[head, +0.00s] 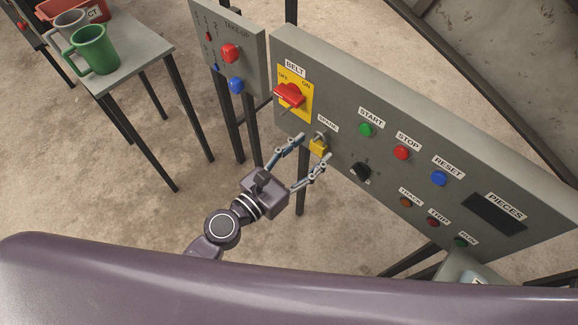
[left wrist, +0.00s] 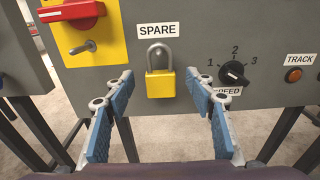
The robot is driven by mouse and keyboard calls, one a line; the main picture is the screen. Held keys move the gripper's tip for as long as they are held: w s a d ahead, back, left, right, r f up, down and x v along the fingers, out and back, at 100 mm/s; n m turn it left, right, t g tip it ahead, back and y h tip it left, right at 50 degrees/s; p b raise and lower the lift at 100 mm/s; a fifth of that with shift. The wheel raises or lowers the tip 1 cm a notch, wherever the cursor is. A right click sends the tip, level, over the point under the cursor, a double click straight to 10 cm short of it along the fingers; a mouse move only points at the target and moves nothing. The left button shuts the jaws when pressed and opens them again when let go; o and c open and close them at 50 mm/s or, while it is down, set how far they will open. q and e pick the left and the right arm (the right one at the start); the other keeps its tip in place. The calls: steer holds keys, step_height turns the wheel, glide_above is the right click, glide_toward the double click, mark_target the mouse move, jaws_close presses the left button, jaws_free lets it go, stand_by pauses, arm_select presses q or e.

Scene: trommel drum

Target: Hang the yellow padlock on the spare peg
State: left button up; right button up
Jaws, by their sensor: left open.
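The yellow padlock (head: 318,147) hangs by its shackle below the SPARE label (head: 328,123) on the grey control panel; it also shows in the left wrist view (left wrist: 160,84). My left gripper (head: 315,147) is open. In the left wrist view its blue-padded fingers (left wrist: 170,82) stand to either side of the padlock, short of it, with clear gaps and no contact. My right gripper is not in view.
The red belt switch (head: 289,96) on its yellow plate is up and left of the padlock. The black speed knob (head: 361,171) sits close on the right. A table (head: 146,50) with a green mug (head: 95,50) stands far left.

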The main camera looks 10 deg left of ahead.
arm_select(q)
steer(key=v, duration=1)
